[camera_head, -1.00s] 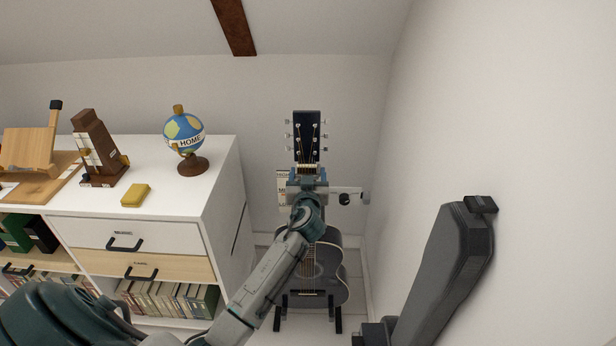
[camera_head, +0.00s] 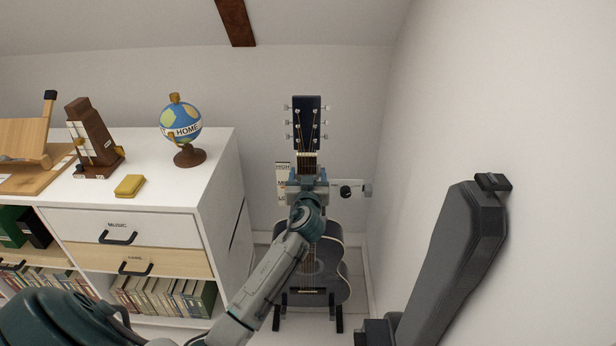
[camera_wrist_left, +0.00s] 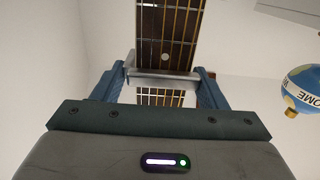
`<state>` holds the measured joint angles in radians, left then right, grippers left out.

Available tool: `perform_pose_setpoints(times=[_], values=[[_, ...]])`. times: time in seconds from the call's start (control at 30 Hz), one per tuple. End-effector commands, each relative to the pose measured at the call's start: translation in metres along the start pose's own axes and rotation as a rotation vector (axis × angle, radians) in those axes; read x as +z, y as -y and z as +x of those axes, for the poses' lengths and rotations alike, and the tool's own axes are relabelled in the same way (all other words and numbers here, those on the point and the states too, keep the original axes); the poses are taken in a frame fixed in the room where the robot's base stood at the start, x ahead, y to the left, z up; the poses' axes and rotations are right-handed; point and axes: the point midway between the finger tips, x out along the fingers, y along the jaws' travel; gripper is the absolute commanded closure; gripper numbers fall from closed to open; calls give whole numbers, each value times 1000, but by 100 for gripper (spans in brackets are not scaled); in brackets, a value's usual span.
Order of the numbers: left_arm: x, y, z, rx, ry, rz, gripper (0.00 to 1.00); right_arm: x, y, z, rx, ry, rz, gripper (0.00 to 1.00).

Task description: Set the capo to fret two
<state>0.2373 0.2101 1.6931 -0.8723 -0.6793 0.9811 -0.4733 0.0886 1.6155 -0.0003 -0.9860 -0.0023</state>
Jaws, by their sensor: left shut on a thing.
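The dark acoustic guitar (camera_head: 331,262) stands upright, its headstock (camera_head: 307,124) at the top. My left gripper (camera_head: 307,180) is at the upper neck, a short way below the headstock. In the left wrist view its blue fingers (camera_wrist_left: 162,80) are on either side of the fretboard (camera_wrist_left: 180,22), shut on the capo (camera_wrist_left: 150,80), a silvery bar lying across the strings. A pale dot inlay shows close to the bar. I cannot tell which fret the bar is at. The arm hides part of the neck and body.
A white cabinet (camera_head: 222,165) stands left of the guitar, with a globe (camera_head: 181,122) on top. A pale wall fitting with a dark knob (camera_head: 346,190) is just right of the neck. A dark instrument case (camera_head: 450,250) is at the right wall.

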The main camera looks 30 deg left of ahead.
Motion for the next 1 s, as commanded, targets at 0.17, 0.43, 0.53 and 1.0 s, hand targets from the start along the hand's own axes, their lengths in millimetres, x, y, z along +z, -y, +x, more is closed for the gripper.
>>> perform_pose_setpoints(times=[0.17,0.43,0.53,1.0], values=[[0,1,0,-2,0,4,74,0,0,0,0,0,0,64],[0,0,0,-1,0,3,16,0,0,0,0,0,0,64],[0,0,0,-1,0,2,16,0,0,0,0,0,0,64],[2,1,-60,0,1,-1,16,-18,-1,-23,2,-24,-3,64]])
